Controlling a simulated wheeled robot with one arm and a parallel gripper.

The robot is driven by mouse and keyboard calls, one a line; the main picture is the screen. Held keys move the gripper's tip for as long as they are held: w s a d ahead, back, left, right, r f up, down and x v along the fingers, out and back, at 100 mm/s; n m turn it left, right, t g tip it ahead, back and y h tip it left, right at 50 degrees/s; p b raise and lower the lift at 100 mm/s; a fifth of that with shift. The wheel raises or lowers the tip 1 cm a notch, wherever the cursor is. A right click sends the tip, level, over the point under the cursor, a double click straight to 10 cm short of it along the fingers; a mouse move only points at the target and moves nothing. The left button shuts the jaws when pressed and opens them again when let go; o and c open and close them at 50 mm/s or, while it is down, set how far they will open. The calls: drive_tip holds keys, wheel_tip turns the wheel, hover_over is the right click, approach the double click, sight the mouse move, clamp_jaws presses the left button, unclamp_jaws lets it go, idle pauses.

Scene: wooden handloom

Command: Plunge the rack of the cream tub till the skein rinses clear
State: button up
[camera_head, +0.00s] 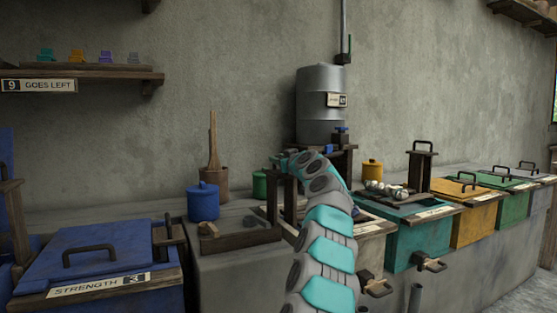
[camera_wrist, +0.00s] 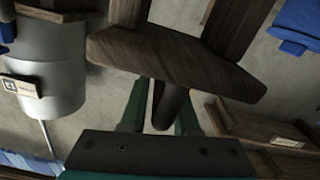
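The cream tub (camera_head: 371,249) stands in the row right of centre, mostly hidden behind my arm. A dark wooden rack frame (camera_head: 290,197) rises over it, partly covered by my arm. My gripper (camera_head: 280,161) is at the top of this frame. In the wrist view, a dark wooden board with two posts (camera_wrist: 170,65) fills the top, and a dark round bar (camera_wrist: 166,108) runs between the green fingers of my gripper (camera_wrist: 160,105). Whether both fingers press on the bar is unclear. The skein and the water in the cream tub are hidden.
A teal tub (camera_head: 420,241) with pale rounded things (camera_head: 386,189) on top stands to the right, then yellow (camera_head: 475,222) and green tubs. A blue lidded tub (camera_head: 95,257) is at left. A metal tank (camera_head: 320,105) stands behind my gripper. A blue jar (camera_head: 203,203) stands nearby.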

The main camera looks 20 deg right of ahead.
clamp_jaws()
idle(0.7)
idle(0.3)
